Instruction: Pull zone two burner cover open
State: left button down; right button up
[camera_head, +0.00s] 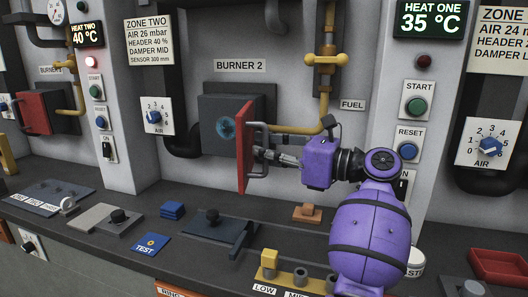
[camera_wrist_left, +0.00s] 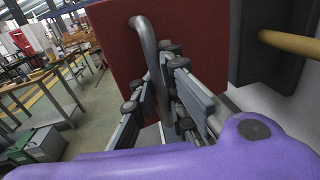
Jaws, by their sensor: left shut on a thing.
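The zone two burner cover (camera_head: 242,148) is a red panel in the head view. My left gripper (camera_head: 264,155) is shut on this handle. In the left wrist view the fingers (camera_wrist_left: 158,95) stand on both sides of the grey handle (camera_wrist_left: 150,50), in front of the red cover (camera_wrist_left: 112,45). My right gripper is in neither view.
A yellow fuel pipe (camera_head: 300,129) and valve (camera_head: 326,59) are right of the cover. A post with START and RESET buttons (camera_head: 417,105) stands behind my arm.

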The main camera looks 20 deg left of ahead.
pick_arm(q)
jog(key=c, duration=1.8)
grip_release()
jog(key=shift+d, duration=0.1)
jog(key=d, duration=1.2)
jog(key=shift+s, duration=0.1)
